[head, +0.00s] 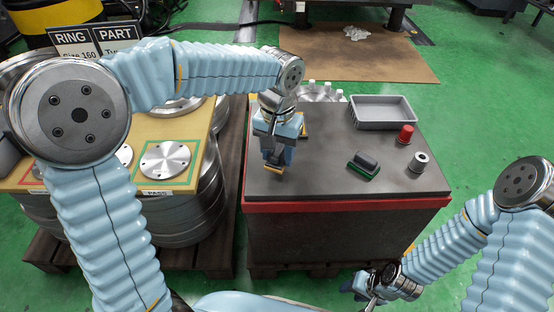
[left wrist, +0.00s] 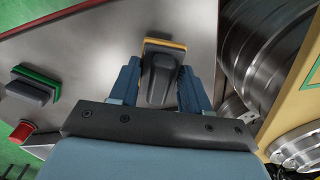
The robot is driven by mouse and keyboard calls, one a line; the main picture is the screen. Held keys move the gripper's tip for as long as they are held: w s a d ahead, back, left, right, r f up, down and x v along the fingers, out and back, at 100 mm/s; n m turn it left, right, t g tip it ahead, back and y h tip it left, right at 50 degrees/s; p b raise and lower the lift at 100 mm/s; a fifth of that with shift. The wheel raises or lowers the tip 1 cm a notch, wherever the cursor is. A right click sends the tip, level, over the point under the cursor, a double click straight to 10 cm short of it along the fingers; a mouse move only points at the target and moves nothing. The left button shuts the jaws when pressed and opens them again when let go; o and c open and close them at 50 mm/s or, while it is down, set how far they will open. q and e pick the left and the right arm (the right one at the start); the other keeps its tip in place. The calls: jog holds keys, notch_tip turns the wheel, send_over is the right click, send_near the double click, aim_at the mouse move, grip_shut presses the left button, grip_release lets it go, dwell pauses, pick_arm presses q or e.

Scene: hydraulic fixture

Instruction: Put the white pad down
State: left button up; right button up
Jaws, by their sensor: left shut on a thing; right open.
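My left gripper (head: 274,160) is over the left part of the dark-topped table (head: 325,180). It is shut on a dark-handled block with a yellow-orange base (left wrist: 161,75). In the left wrist view the block sits between the blue fingers. I cannot tell whether it touches the tabletop. No clearly white pad shows in either view. Another dark-handled pad, with a green base (head: 364,165), rests on the table to the right; it also shows in the left wrist view (left wrist: 33,86). My right gripper (head: 368,284) is open and empty, low in front of the table.
A grey bin (head: 382,112) stands at the table's back right. A red-capped piece (head: 405,134) and a metal cylinder (head: 419,161) stand near the right edge. Several white-topped items (head: 322,92) are at the back. The table's front middle is clear. A drum-borne board (head: 200,130) lies left.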

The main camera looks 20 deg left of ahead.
aim_at(277, 151)
pick_arm(q)
jog(key=shift+a+f, duration=0.1)
jog(key=shift+f, duration=1.2)
jog(key=o, duration=1.1)
jog(key=shift+f, duration=0.15)
jog(key=shift+r, duration=0.3)
notch_tip(277, 151, up, 12)
jog(key=shift+f+p, duration=0.1)
jog(key=shift+p, duration=0.9)
jog(key=shift+s+f, duration=0.1)
